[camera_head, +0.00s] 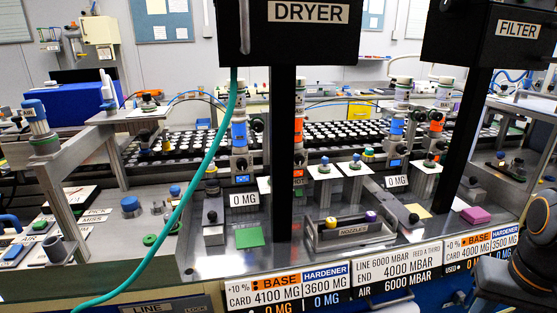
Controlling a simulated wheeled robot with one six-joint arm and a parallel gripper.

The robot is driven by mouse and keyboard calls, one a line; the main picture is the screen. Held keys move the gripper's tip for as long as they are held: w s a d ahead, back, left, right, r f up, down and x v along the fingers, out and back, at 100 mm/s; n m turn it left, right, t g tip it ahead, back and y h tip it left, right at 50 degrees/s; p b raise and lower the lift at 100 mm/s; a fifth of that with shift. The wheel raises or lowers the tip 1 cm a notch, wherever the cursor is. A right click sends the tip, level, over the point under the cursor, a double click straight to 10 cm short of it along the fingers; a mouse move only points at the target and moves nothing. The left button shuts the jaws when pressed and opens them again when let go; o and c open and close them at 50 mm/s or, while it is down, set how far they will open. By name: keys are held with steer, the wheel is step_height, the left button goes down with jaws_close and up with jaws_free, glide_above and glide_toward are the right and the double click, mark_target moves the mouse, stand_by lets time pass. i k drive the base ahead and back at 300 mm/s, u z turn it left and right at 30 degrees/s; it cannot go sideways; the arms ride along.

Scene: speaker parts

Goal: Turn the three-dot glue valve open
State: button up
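Two pairs of upright glue cartridges with valves stand at the back of the bench. The left pair has a blue-banded cartridge (239,132) and an orange-banded one (298,130). The right pair has a blue-banded cartridge (397,126) and an orange-banded one (436,122). Small dark fittings show at their lower ends. Dot marks on the valves are too small to read, so I cannot tell which is the three-dot valve or how it is turned. A dark arm link with orange rings, probably mine, is at the lower right; my gripper is not in view.
The black DRYER box (303,30) and FILTER box (490,35) hang in front on posts. A green hose (190,195) crosses the left side. A NOZZLES tray (340,232) and a purple block (475,215) sit on the bench. The front edge carries label cards (395,265).

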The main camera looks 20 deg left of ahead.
mark_target(299, 159)
steer(key=u, duration=0.55)
steer(key=i, duration=0.55)
steer(key=u, duration=0.7)
